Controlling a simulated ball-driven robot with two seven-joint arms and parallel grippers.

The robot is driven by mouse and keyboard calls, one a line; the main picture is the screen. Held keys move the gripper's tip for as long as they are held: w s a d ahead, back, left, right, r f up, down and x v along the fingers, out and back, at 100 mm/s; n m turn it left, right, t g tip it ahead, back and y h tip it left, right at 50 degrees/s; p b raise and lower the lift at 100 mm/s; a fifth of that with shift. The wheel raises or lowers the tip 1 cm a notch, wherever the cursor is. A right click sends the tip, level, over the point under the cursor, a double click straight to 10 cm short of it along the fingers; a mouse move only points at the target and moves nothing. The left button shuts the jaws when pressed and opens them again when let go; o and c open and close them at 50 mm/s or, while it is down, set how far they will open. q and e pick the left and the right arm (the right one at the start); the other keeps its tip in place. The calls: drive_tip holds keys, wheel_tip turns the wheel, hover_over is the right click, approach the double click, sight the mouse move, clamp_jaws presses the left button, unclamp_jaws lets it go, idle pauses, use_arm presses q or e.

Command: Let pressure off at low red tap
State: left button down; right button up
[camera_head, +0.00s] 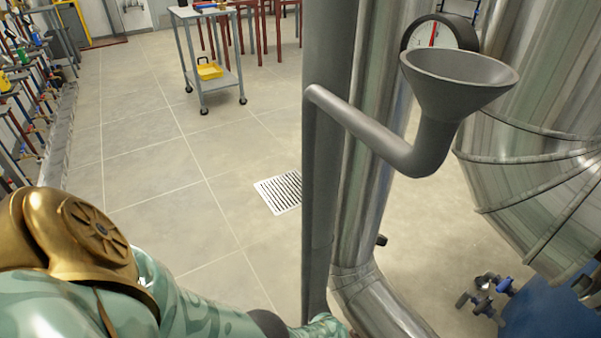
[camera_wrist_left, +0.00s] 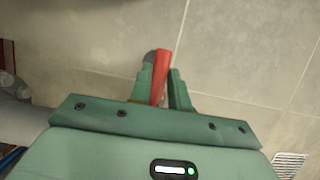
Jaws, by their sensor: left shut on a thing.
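In the left wrist view a red tap handle (camera_wrist_left: 159,76) stands between the two green fingers of my left gripper (camera_wrist_left: 162,88). The gripper is shut on the handle. A dark rounded end (camera_wrist_left: 149,57) shows beside the handle's far end; the rest of the tap is hidden. In the head view my left arm reaches from the lower left to the foot of a grey upright pipe (camera_head: 318,200), where the red handle cannot be seen. My right gripper is in neither view.
A grey funnel (camera_head: 445,95) on a bent side pipe stands in front of a round gauge (camera_head: 440,36). Large metal-clad pipes fill the right. Blue-handled valves (camera_head: 484,290) are at lower right.

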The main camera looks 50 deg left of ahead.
use_arm(q)
drive_tip(key=shift+s, duration=0.1)
drive_tip(key=c, duration=1.3)
unclamp_jaws()
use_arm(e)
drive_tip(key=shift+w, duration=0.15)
use_arm(q)
drive_tip(key=shift+r, duration=0.1)
drive_tip(key=p+v, duration=0.2)
drive_tip(key=v, duration=0.1)
drive_tip(key=shift+r, duration=0.15)
drive_tip(key=p+v, duration=0.6)
drive_tip(key=v, duration=0.6)
drive_tip(key=shift+w+r, duration=0.2)
drive_tip(key=shift+r, duration=0.15)
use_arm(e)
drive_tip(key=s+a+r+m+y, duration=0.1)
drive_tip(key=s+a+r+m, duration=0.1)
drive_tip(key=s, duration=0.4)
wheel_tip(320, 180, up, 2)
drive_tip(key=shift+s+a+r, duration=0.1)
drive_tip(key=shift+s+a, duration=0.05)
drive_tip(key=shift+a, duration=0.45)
